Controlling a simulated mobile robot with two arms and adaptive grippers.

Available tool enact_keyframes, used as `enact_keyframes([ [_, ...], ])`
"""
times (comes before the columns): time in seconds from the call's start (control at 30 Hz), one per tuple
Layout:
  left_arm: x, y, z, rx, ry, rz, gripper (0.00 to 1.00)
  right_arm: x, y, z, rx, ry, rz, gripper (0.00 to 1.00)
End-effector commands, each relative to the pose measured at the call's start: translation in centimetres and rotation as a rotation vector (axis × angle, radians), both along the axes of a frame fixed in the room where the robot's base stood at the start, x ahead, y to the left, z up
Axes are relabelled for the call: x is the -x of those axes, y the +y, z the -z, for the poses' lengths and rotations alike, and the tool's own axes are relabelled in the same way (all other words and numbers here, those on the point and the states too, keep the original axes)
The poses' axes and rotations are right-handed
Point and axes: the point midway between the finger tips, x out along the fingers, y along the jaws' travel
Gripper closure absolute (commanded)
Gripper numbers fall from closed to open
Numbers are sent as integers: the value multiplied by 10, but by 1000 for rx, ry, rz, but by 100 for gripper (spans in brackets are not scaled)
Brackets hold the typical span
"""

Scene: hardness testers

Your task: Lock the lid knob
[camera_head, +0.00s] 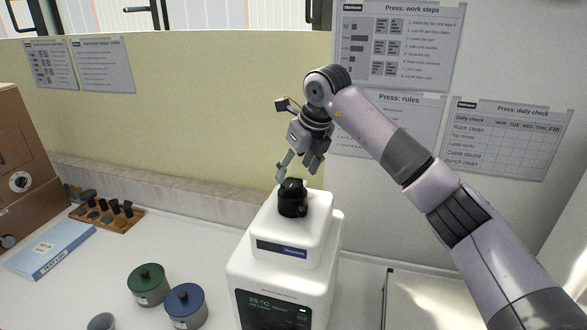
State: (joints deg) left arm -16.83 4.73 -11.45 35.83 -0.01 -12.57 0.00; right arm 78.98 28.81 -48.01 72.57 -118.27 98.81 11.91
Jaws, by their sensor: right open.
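The lid knob (292,198) is a black round knob on top of the white press machine (288,243), in the middle of the head view. My right gripper (297,172) is just above and behind the knob, pointing down. Its fingers are spread open and hold nothing. One fingertip comes close to the knob's top; I cannot tell whether it touches. The knob's far side is partly hidden. My left gripper is not in view.
A green-lidded jar (148,286) and a blue-lidded jar (185,306) stand left of the machine. A blue box (50,249) and a wooden rack (106,216) are further left. A pale tray (430,300) lies at right. A yellow panel (180,110) stands behind.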

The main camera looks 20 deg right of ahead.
Motion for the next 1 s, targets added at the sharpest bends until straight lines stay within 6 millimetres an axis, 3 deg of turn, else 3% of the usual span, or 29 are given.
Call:
enact_keyframes([
  [0.07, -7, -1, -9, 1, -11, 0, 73, -4, 2, 9, 0, 3, 1, 37],
  [0.23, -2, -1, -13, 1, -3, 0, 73, -10, 4, 24, 0, 0, 0, 37],
  [0.57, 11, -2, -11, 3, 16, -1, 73, -11, 4, 29, 0, -1, 0, 37],
  [1.0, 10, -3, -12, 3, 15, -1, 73, -11, 4, 28, 0, -1, 0, 66],
])
